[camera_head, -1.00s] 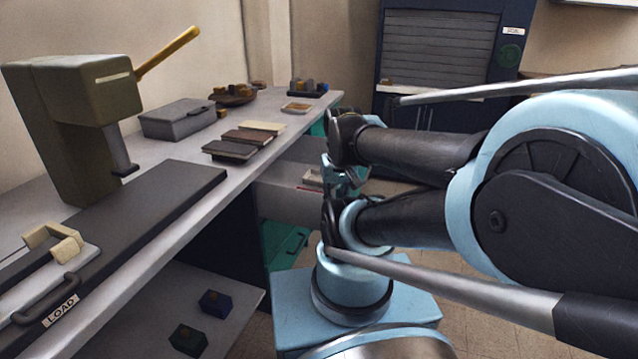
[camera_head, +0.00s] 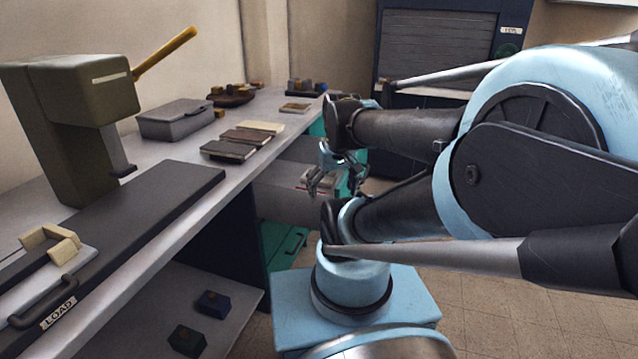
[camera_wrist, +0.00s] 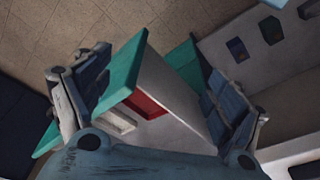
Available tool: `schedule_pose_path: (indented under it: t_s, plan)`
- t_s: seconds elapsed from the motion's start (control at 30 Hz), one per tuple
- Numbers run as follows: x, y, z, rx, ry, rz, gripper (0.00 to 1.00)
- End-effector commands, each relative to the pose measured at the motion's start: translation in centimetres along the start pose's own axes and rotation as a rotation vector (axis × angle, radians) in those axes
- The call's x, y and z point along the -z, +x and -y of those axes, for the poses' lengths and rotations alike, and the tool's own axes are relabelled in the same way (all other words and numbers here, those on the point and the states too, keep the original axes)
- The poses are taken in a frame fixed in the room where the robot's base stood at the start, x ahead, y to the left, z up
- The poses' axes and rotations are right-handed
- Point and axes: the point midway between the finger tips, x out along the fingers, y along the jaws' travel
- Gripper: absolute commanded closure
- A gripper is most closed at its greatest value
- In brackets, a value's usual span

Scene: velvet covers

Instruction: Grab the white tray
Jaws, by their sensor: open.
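In the wrist view, a small off-white tray (camera_wrist: 114,121) lies in a pale open drawer (camera_wrist: 178,108) with a teal front, beside a red item (camera_wrist: 146,104). My gripper (camera_wrist: 155,75) is open and empty, one finger on each side of the drawer in the picture; the height gap cannot be told. The head view shows my gripper (camera_head: 328,188) in front of the open drawer under the bench. It partly hides the drawer's contents there. The tray's near end is close to the gripper body in the wrist view.
A lower teal drawer (camera_head: 285,247) is beneath. Tiled floor (camera_head: 500,285) is clear at right.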

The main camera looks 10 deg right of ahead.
Motion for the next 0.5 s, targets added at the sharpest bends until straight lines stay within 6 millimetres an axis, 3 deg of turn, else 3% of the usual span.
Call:
schedule_pose_path:
  t_s: [0.23,0.5]
  plan:
    - [5.3,-2.0,-0.6,0.033,-0.126,0.007,0.0]
    - [11.3,-2.8,-1.8,0.07,-0.265,0.007,0.0]
